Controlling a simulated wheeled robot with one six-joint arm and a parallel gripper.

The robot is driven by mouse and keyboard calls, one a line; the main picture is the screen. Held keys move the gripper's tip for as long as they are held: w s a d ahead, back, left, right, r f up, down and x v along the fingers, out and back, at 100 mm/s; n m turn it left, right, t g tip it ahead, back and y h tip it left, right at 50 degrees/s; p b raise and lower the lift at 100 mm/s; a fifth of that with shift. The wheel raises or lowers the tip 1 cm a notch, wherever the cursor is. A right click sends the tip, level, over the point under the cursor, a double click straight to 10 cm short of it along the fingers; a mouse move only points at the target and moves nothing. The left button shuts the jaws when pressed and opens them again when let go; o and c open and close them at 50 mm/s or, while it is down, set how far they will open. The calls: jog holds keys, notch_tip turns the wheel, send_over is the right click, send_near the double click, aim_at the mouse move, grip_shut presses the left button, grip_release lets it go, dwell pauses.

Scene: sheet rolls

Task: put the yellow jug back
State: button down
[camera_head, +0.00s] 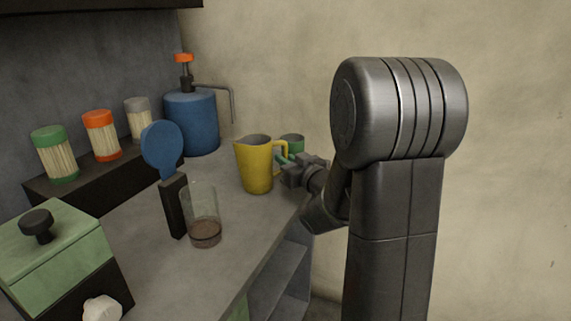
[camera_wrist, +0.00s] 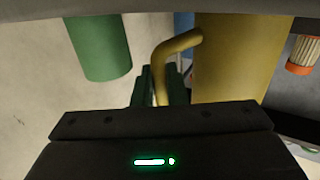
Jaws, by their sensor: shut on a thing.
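The yellow jug (camera_head: 256,168) is upright at the right part of the grey counter in the head view, with its handle to the right. My gripper (camera_head: 287,160) is at the jug's right side, shut on the handle. In the wrist view the jug's yellow body (camera_wrist: 235,60) fills the upper right, and its handle (camera_wrist: 163,72) runs down between my green fingers (camera_wrist: 160,88). Whether the jug's base touches the counter I cannot tell for sure.
A blue pump dispenser (camera_head: 191,122) is behind left. A glass (camera_head: 205,222) with brown liquid and a blue round-headed thing (camera_head: 161,146) stand in front left. The counter (camera_head: 200,275) is bare at its front edge.

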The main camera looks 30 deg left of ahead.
jog(key=shift+f, duration=0.15)
jog(key=c, duration=1.5)
grip_release()
jog(key=shift+o, duration=0.2)
jog(key=shift+r, duration=0.2)
jog(key=shift+s+d, duration=0.1)
jog(key=shift+d, duration=0.25)
jog(key=p+v, duration=0.1)
jog(key=v, duration=1)
jog(key=shift+s+d, duration=0.1)
jog(key=shift+d, duration=0.05)
